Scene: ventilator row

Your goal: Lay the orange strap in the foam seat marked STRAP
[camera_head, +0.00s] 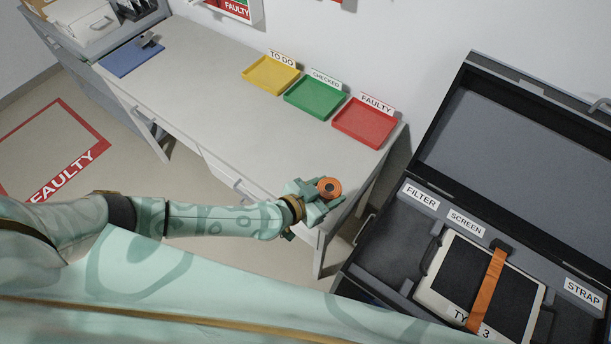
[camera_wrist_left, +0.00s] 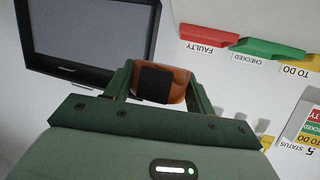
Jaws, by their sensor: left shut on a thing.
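My left gripper (camera_head: 316,197) is shut on a rolled orange strap (camera_head: 328,187), holding it over the right front end of the desk. The left wrist view shows the orange strap (camera_wrist_left: 178,86) between the two green fingers, with a dark patch on its near side. The open black case (camera_head: 395,215) lies to the right, apart from the gripper. Its STRAP label (camera_head: 583,294) is at the right; the dark foam seat (camera_head: 577,322) by it is partly cut off by the picture edge. My right gripper is not in view.
A tablet-like screen unit (camera_head: 447,275) lies in the SCREEN place with another orange band (camera_head: 487,287) across it. The FILTER place (camera_head: 398,232) looks dark and bare. Yellow (camera_head: 271,75), green (camera_head: 313,97) and red (camera_head: 364,123) trays line the desk's back. The desk middle is clear.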

